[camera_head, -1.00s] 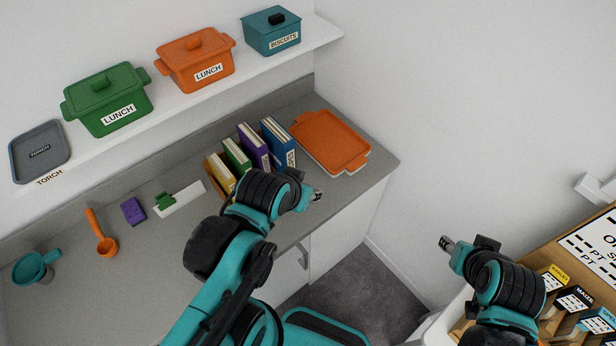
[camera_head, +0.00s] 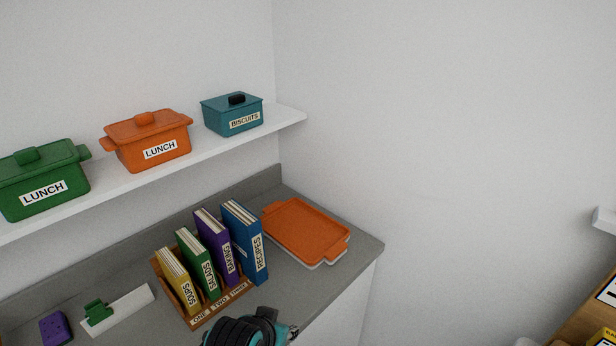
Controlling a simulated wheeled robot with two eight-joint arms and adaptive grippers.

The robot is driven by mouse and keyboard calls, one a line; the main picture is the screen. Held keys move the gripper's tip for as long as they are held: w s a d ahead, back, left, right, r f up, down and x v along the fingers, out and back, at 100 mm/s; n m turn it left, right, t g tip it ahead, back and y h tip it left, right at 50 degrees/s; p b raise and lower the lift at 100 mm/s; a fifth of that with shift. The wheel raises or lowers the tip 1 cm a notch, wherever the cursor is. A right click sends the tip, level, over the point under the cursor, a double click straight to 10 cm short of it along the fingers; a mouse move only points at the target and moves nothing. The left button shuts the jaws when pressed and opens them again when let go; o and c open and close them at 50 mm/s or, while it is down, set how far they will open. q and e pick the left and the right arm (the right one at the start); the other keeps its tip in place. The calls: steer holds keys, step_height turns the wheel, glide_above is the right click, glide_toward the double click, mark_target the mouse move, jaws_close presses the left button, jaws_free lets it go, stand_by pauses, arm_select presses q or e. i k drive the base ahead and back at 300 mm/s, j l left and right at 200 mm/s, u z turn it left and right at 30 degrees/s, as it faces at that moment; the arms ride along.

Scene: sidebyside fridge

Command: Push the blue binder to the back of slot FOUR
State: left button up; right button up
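The blue binder (camera_head: 240,238), labelled RECIPES, stands upright at the right end of a wooden rack (camera_head: 168,287) on the counter. It juts further forward than the purple BAKING binder (camera_head: 213,243), and its lower front covers the right end of the slot label strip (camera_head: 219,304). The strip reads ONE, TWO, THREE; no FOUR label is visible. The yellow SOUPS (camera_head: 177,279) and green SALADS (camera_head: 196,262) binders stand to the left. My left gripper (camera_head: 291,332) is at the bottom edge, in front of the rack and apart from the blue binder; its finger opening is unclear. My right gripper is out of view.
An orange tray (camera_head: 306,231) lies just right of the blue binder. A shelf (camera_head: 283,121) above holds lidded pots. A white strip with a green clip (camera_head: 97,311) and a purple block (camera_head: 55,328) lie left of the rack. The wall closes the counter's back.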

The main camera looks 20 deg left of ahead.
mark_target(245, 231)
steer(key=k+l+z, duration=0.1)
steer(key=k+l, duration=0.2)
steer(key=k, duration=0.15)
steer(key=k+l, duration=0.3)
steer(key=k+z, duration=0.05)
steer(key=k, duration=0.05)
